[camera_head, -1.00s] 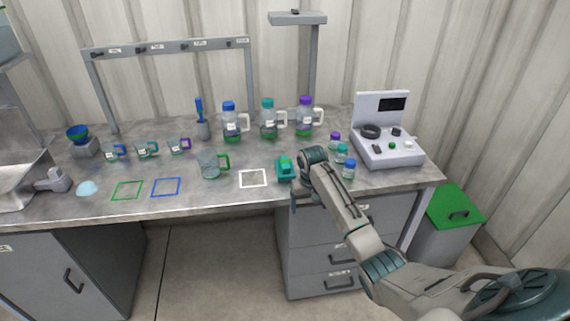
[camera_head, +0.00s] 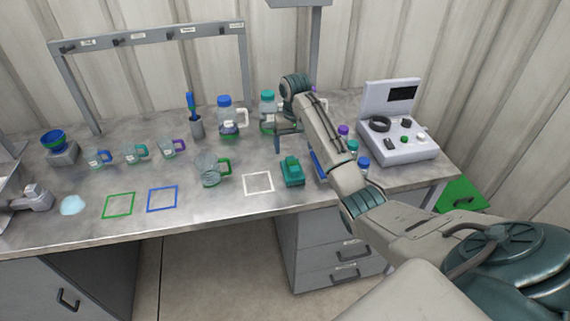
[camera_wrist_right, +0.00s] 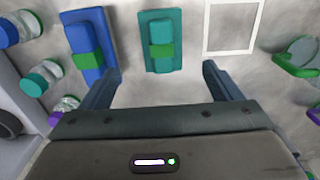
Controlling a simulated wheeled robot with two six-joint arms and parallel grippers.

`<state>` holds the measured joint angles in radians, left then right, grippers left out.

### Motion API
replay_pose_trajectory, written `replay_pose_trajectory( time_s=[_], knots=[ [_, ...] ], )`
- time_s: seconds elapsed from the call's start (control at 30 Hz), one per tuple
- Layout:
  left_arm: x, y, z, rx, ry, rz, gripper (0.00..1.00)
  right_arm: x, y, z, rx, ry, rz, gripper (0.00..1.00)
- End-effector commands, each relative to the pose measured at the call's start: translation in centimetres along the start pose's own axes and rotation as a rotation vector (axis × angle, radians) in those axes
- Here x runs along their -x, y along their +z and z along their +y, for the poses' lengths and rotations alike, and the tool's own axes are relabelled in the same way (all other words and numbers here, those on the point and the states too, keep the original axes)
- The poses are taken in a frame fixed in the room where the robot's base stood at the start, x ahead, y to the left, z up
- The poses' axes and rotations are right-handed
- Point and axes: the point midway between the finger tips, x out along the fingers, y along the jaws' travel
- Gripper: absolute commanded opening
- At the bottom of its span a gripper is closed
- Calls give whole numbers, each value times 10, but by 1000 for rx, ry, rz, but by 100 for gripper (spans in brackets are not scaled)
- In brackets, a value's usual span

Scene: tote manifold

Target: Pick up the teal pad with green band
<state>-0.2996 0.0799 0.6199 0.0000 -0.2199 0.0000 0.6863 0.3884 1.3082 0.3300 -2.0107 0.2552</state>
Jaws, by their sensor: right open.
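The teal pad with a green band (camera_head: 292,172) lies on the bench just right of the white square outline. In the right wrist view the teal pad (camera_wrist_right: 173,27) is ahead of the fingers, between their lines, with its green band (camera_wrist_right: 161,51) across the near part. My right gripper (camera_wrist_right: 161,72) is open and empty, above the bench and apart from the pad. In the head view my right gripper (camera_head: 293,146) shows above and behind the pad, partly hidden by its own wrist. My left gripper is not in view.
A blue pad with a green band (camera_wrist_right: 83,28) lies left of the teal one in the wrist view, close to a finger. Capped vials (camera_head: 352,146) and a white instrument (camera_head: 402,145) stand right. A glass beaker (camera_head: 208,170) stands left of the white outline (camera_head: 258,184).

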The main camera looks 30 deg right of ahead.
Motion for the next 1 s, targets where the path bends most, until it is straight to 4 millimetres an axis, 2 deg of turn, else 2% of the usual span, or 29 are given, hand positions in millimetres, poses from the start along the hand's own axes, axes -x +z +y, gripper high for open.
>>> replay_pose_trajectory(
  time_s=[0.3, 0.63, 0.77, 0.9, 1.0],
  knots=[
    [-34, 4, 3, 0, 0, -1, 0, -34, 0, 0, 0, 0, -1, 85],
    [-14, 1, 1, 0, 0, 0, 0, -66, 0, -3, 0, 1, -4, 85],
    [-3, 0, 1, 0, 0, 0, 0, -86, -2, -6, 0, 0, -5, 85],
    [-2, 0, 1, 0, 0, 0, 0, -103, -2, -5, 0, 1, -2, 85],
    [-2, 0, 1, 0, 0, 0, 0, -108, -2, -5, 0, 1, -1, 85]
  ],
)
